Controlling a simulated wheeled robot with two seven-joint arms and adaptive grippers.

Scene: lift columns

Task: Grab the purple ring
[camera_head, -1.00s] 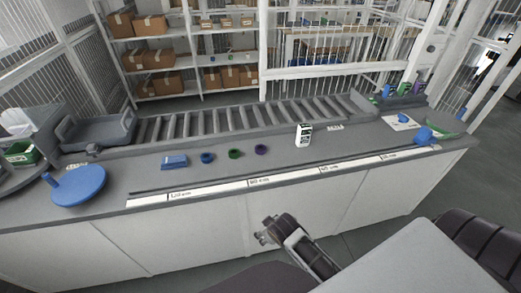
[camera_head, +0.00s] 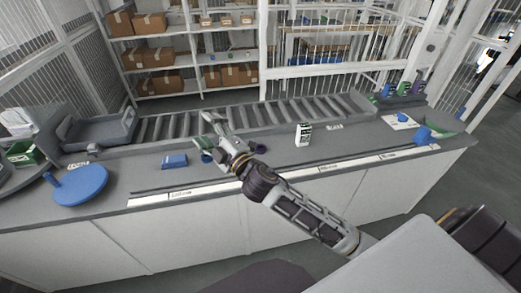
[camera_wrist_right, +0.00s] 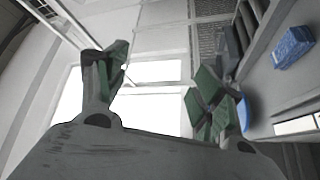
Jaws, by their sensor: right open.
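My right gripper (camera_head: 207,130) is open and empty over the counter, with its fingers toward the roller conveyor. Its green-padded fingers stand apart in the right wrist view (camera_wrist_right: 163,75), with nothing between them. The green ring is hidden there too. A blue ring (camera_head: 206,158) shows only partly beside the gripper. My left gripper is not in view.
A blue block (camera_head: 174,161) lies left of the gripper; it also shows in the right wrist view (camera_wrist_right: 293,47). A round blue plate (camera_head: 80,184) is farther left. A white labelled box (camera_head: 303,134) stands to the right. The roller conveyor (camera_head: 280,112) runs behind.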

